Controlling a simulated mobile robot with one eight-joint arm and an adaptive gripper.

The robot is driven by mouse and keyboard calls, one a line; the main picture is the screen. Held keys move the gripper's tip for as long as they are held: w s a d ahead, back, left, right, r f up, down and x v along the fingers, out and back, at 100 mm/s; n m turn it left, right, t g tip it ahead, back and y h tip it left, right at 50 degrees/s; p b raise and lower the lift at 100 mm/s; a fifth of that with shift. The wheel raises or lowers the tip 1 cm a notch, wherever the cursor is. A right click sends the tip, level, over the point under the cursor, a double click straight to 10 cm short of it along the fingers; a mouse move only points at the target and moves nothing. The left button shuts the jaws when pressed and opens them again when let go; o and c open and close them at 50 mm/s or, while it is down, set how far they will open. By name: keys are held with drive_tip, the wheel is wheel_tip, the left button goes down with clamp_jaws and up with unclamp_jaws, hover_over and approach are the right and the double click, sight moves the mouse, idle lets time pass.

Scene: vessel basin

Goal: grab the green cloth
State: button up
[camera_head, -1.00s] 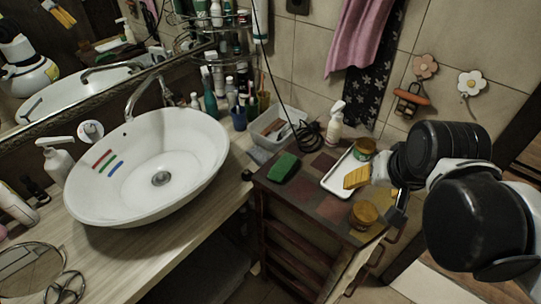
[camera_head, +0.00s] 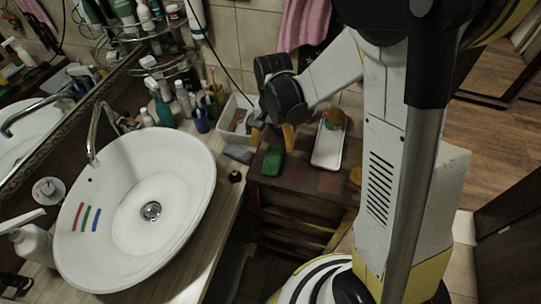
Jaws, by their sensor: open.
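The green cloth (camera_head: 272,162) is a small, thick, folded-looking pad. It lies on the left part of the tiled top of a dark wooden cabinet (camera_head: 318,181), right of the basin. My gripper (camera_head: 273,137) is open, with its yellow-faced fingers pointing down at the far end of the cloth. One finger shows to the left and one to the right. Nothing shows between them. I cannot tell how high the fingertips are above the cloth or whether they touch it. My wrist hides the area just behind.
A white tray (camera_head: 327,147) with a jar (camera_head: 335,117) at its far end lies right of the cloth. Another amber jar (camera_head: 355,178) is partly hidden by my body. A white bin (camera_head: 234,117) stands behind left. The white basin (camera_head: 143,196) fills the left.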

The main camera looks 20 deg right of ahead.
sight(275, 152)
drive_tip(key=f, duration=0.2)
drive_tip(key=f+b, duration=0.1)
drive_tip(key=f, duration=0.3)
drive_tip(key=shift+w+d+f+b, duration=0.2)
drive_tip(key=shift+d+b, duration=0.1)
drive_tip(key=shift+d, duration=0.1)
drive_tip(key=shift+r, duration=0.1)
drive_tip(key=c, duration=1.1)
